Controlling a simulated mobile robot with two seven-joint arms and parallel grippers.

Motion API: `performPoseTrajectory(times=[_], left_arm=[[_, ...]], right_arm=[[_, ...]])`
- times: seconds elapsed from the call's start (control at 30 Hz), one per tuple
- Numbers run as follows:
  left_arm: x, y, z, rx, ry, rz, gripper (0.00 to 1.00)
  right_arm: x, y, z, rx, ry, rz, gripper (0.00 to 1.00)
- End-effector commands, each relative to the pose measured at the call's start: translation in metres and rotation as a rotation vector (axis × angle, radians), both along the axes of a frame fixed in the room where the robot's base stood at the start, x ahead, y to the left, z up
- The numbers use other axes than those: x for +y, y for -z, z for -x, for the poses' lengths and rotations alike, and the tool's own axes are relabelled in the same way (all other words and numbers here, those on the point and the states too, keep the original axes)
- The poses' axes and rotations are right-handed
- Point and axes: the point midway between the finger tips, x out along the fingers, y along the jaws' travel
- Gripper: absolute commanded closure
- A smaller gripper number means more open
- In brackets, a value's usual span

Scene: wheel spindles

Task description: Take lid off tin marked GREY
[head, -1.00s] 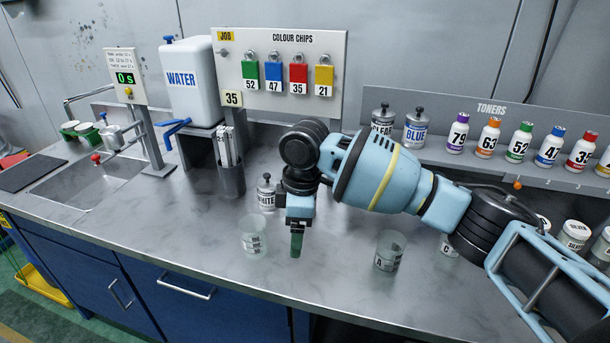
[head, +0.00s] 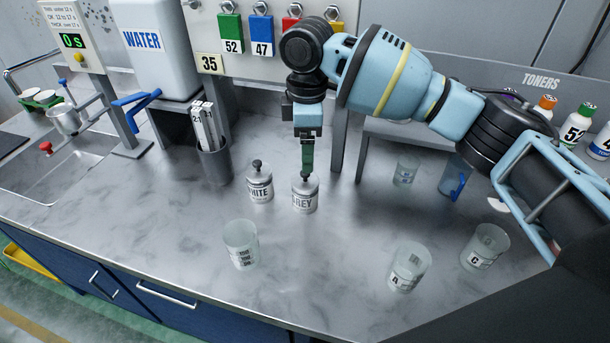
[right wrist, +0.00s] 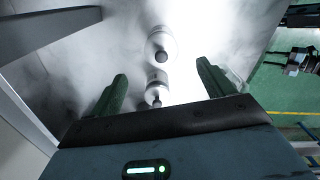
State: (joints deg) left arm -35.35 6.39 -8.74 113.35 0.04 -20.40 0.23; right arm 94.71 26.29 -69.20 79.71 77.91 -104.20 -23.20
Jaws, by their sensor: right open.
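The tin marked GREY (head: 304,198) stands upright on the bench with its lid on and a dark knob on top. My right gripper (head: 307,168) points down right above it, its green fingers at the knob's height in the head view. The right wrist view shows the fingers (right wrist: 161,75) apart, with a knobbed tin (right wrist: 157,88) in line with the gap and another tin beyond. Whether the fingers touch the knob cannot be told. The tin marked WHITE (head: 260,186) stands close on the left, also lidded.
A clear graduated beaker (head: 241,246) stands in front of the tins. Beakers A (head: 409,268) and C (head: 485,248) stand to the right. A holder of strips (head: 214,164) stands behind on the left. The bench between the tins and its front edge is mostly clear.

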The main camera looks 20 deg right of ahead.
Motion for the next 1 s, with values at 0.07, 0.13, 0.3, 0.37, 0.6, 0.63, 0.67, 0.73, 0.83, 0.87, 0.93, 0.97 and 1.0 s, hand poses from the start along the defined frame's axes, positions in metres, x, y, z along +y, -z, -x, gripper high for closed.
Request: performPoseTrajectory(times=[0.07, 0.13, 0.3, 0.37, 0.6, 0.63, 0.67, 0.73, 0.83, 0.87, 0.93, 0.97, 1.0], left_arm=[[0.0, 0.001, 0.001, 0.002, 0.001, -0.001, 0.64], [0.001, 0.001, 0.001, 0.003, 0.002, -0.002, 0.64], [0.001, 0.001, 0.001, 0.001, 0.004, -0.004, 0.64], [0.001, 0.001, 0.0, 0.0, 0.004, -0.004, 0.64], [0.002, -0.002, -0.003, -0.007, 0.004, -0.004, 0.64], [0.002, -0.002, -0.003, -0.006, 0.004, -0.004, 0.64], [0.002, -0.002, -0.003, -0.006, 0.004, -0.004, 0.64], [0.002, -0.001, -0.003, -0.006, 0.004, -0.004, 0.64], [0.002, -0.001, -0.003, -0.007, 0.004, -0.004, 0.64], [0.002, -0.002, -0.003, -0.007, 0.004, -0.004, 0.64], [0.002, -0.002, -0.003, -0.007, 0.004, -0.004, 0.64], [0.002, -0.002, -0.003, -0.007, 0.004, -0.004, 0.64], [0.002, -0.002, -0.003, -0.007, 0.004, -0.004, 0.64]], right_arm=[[0.0, 0.01, 0.0, 0.002, 0.001, 0.001, 0.19], [0.0, 0.017, 0.0, 0.002, 0.001, 0.002, 0.19], [0.0, 0.022, 0.0, 0.0, 0.0, 0.0, 0.19], [0.0, 0.024, 0.0, 0.0, 0.0, 0.001, 0.19], [0.004, 0.055, 0.002, 0.002, 0.001, 0.002, 0.19], [0.004, 0.059, 0.002, 0.001, 0.001, 0.001, 0.19], [0.004, 0.063, 0.002, 0.001, 0.002, 0.001, 0.19], [0.004, 0.069, 0.002, 0.001, 0.002, 0.001, 0.19], [0.004, 0.074, 0.002, 0.001, 0.002, 0.001, 0.19], [0.004, 0.074, 0.002, 0.001, 0.002, 0.001, 0.19], [0.004, 0.074, 0.002, 0.001, 0.002, 0.0, 0.19], [0.004, 0.074, 0.002, 0.001, 0.002, 0.0, 0.19], [0.004, 0.074, 0.002, 0.001, 0.002, 0.0, 0.19]])
